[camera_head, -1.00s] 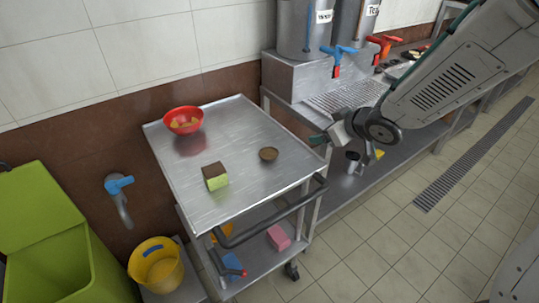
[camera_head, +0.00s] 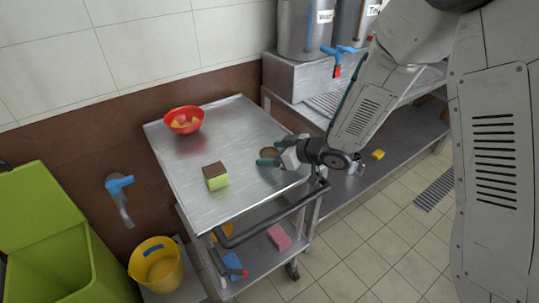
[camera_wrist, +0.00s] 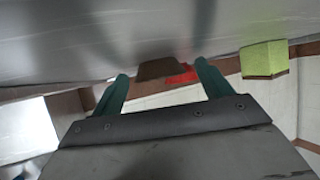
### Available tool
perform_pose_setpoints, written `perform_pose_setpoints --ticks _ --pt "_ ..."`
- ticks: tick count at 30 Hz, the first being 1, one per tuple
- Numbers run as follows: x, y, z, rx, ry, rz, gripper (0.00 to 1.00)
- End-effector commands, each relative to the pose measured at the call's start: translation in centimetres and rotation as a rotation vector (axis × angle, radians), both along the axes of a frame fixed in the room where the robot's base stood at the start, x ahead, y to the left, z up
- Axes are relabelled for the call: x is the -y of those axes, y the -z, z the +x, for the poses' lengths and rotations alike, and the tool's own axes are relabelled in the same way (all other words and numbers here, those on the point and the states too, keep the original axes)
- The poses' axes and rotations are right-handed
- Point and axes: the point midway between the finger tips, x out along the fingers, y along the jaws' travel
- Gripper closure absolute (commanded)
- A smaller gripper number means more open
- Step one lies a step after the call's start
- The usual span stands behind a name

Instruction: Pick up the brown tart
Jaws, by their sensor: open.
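The small round brown tart (camera_head: 266,153) lies on the steel cart top (camera_head: 225,130), toward its right side. It also shows in the wrist view as a brown shape (camera_wrist: 153,69) between the tips of the fingers. My gripper (camera_head: 271,154) is open, low over the right side of the cart, with its teal fingers pointing left at the tart. The gripper partly hides the tart in the head view. I cannot tell whether the tips are beside the tart or just short of it.
A brown-and-green block (camera_head: 216,177) sits left of the tart. A red bowl (camera_head: 184,120) with yellowish pieces stands at the back left of the cart. The cart's handle (camera_head: 285,218) runs along the front right. The steel counter with pots (camera_head: 304,35) stands behind to the right.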

Motion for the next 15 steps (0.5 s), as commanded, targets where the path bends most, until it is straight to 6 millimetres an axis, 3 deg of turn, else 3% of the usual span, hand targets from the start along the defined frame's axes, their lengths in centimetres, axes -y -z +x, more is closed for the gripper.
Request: perform_pose_setpoints --ticks 8,12,13,15 --pt "-0.23 0.11 0.2 0.001 0.001 0.001 0.22" --pt "-0.23 0.11 0.2 0.001 0.001 0.001 0.61" --pt "-0.23 0.11 0.2 0.001 0.001 0.001 0.67" --pt "-0.22 0.1 0.19 0.001 0.001 0.001 0.68"
